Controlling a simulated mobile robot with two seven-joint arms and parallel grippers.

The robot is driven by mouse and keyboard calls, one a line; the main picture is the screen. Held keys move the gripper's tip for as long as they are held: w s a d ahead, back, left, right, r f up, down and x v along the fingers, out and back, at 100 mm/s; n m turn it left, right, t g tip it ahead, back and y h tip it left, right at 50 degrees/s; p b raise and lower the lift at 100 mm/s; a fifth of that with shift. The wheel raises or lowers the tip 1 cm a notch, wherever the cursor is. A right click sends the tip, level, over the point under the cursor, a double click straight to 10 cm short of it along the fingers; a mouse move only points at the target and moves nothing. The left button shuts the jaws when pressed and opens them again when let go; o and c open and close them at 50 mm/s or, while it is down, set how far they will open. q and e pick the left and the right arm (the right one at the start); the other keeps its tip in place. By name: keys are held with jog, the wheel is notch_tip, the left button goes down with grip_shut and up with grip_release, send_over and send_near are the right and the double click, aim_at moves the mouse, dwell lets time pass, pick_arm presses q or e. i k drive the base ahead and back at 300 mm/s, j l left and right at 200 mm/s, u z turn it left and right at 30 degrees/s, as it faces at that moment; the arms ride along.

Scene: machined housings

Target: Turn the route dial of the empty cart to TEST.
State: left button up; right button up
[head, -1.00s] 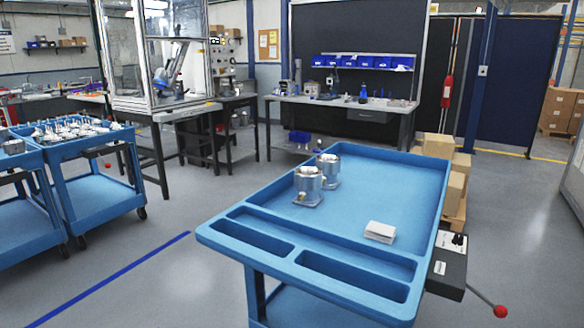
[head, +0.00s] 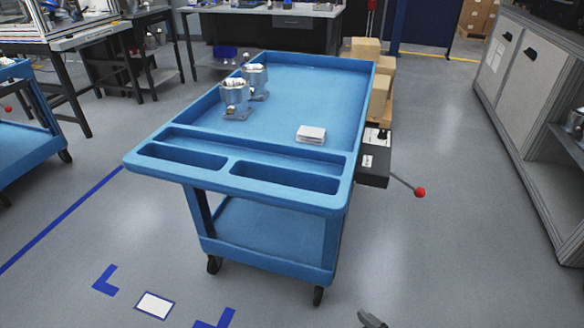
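A blue cart (head: 300,207) stands in the middle of the head view. Its top tray is not empty: two metal housings (head: 236,98) and a white block or stack of cards (head: 311,135) are on it. A black box (head: 372,168) on the cart's right side has a light panel with a small dark part, perhaps the dial (head: 381,134); its setting is too small to read. A rod with a red ball (head: 420,192) sticks out from the box. My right gripper (head: 373,320) barely shows at the bottom edge, well below the box, touching nothing visible. My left gripper is out of view.
Another blue cart (head: 38,150) is cut off at the left; its top is mostly out of view. Cardboard boxes (head: 379,97) stand behind the box. A grey cabinet (head: 520,110) stands at right. Floor between cart and cabinet is clear. Blue floor marks lie in front.

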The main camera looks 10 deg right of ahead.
aim_at(382, 136)
jog(key=i+l+u, duration=0.1)
jog(key=l, duration=0.3)
jog(key=i+l+u, duration=0.15)
jog(key=l, duration=0.25)
jog(key=l+u, duration=0.1)
jog(key=l, duration=0.3)
